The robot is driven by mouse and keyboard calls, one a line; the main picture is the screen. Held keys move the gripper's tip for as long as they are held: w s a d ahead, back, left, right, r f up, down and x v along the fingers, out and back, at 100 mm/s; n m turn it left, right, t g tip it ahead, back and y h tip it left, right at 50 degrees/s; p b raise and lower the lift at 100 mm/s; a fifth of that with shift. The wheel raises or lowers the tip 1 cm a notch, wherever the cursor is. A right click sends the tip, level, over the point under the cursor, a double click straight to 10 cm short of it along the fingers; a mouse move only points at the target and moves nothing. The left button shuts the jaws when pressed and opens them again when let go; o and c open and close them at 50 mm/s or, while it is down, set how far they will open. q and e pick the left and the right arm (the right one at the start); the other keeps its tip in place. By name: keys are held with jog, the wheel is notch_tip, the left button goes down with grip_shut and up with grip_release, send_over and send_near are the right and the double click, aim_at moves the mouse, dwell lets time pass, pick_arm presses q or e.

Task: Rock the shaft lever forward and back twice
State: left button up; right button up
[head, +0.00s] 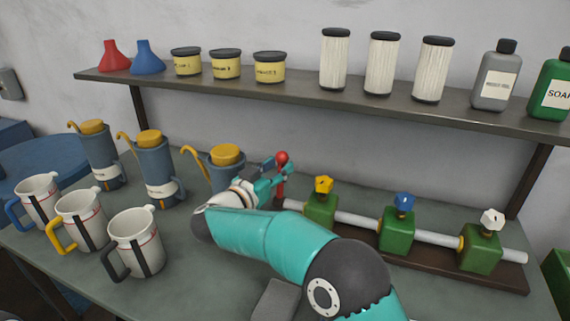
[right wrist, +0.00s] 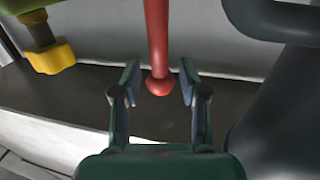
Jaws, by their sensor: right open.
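The shaft lever (head: 282,158) is a red rod with a red ball knob at the left end of a pale shaft (head: 355,220). The shaft runs through green blocks with yellow, blue and white knobs. My right gripper (head: 268,184) is at the lever, partly hidden by its own arm. In the right wrist view the lever's rod (right wrist: 157,35) comes down from the top, and its knob lies between the two spread fingers of the right gripper (right wrist: 158,92), with gaps on both sides. My left gripper is out of view.
Blue-grey cans with yellow lids (head: 155,170) and white mugs (head: 136,242) stand left of my right arm. One can (head: 224,165) is close beside the gripper. A shelf (head: 300,92) with funnels, tins and bottles runs above the bench.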

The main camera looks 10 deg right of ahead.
jog(key=shift+x, duration=1.05)
jog(key=shift+r, duration=0.1)
jog(key=shift+a, duration=0.1)
grip_shut()
